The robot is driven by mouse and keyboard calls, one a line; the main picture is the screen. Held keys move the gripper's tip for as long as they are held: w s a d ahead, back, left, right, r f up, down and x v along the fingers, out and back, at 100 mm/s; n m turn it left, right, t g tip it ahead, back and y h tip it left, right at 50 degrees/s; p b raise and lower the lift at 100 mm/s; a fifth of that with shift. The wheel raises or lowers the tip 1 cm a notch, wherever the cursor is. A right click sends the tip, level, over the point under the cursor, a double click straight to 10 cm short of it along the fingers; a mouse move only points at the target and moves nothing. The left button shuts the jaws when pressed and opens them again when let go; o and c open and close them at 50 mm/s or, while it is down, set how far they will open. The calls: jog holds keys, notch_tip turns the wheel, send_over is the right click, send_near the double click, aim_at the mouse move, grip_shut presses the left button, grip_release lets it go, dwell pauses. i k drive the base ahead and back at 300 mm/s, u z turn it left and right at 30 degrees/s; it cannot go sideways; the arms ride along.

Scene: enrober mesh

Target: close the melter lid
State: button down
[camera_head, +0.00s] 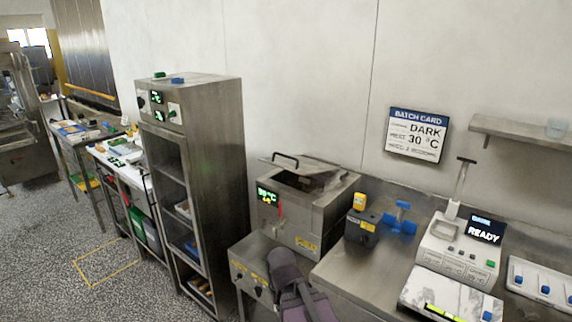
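The melter (318,217) is a steel box with a green-digit display on its front, standing in the middle of the view against the wall. Its lid (303,164) is a thin steel panel with a black bar handle (286,157) on the left. The lid stands off the box top, and a dark gap (302,181) shows below it, so it looks open; its exact angle is hard to tell. My arm's grey-purple links show at the bottom centre, in front of the melter. My gripper is out of view.
A tall steel cabinet (211,130) stands left of the melter. A low steel unit with knobs (250,270) is in front. A dark device with a yellow top (361,228) and a blue fitting (400,220) sit close on the right, on the steel counter (345,275).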

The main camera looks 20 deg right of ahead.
aim_at(303, 166)
jog(key=z, duration=0.05)
jog(key=i, duration=0.95)
jog(key=u, duration=0.05)
